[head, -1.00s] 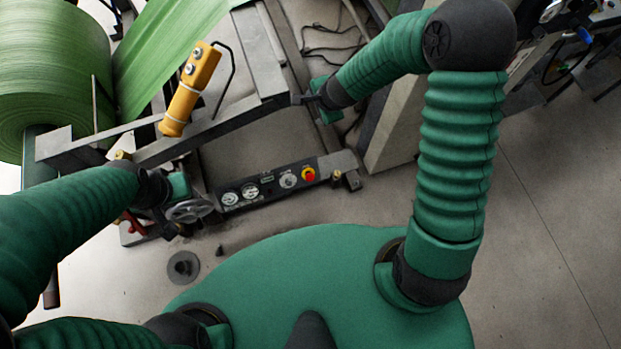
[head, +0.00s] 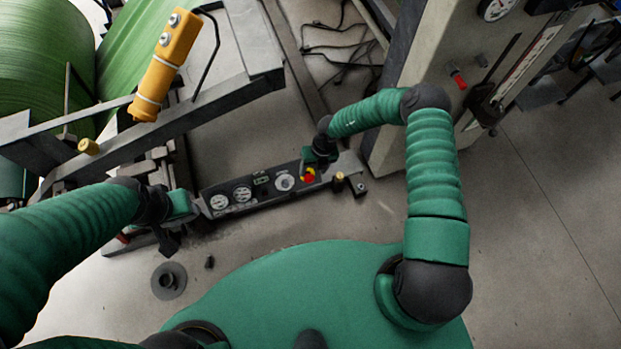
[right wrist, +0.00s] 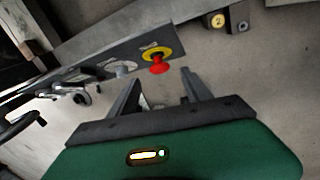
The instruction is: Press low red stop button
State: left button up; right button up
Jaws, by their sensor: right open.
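The red stop button (head: 309,176) with its yellow ring sits near the right end of a low black panel (head: 232,206). It also shows in the right wrist view (right wrist: 157,66), just beyond and between the fingertips. My right gripper (head: 306,164) is right at the button in the head view, partly covering the panel's edge there. In the right wrist view its two fingers (right wrist: 160,88) are apart with nothing between them. I cannot tell whether a finger touches the button. My left gripper (head: 185,212) is by the panel's left end, and its jaws are not clear.
Gauges (head: 243,194) and a knob (head: 285,182) sit left of the button. A yellow pendant (head: 165,62) hangs over the frame beam. A grey machine cabinet (head: 421,62) stands at the right. A round dark disc (head: 169,281) lies on the floor.

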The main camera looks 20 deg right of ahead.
aim_at(310, 177)
jog(key=f, duration=0.2)
jog(key=a+f+b, duration=0.1)
jog(key=f, duration=0.2)
jog(key=shift+f, duration=0.3)
grip_shut()
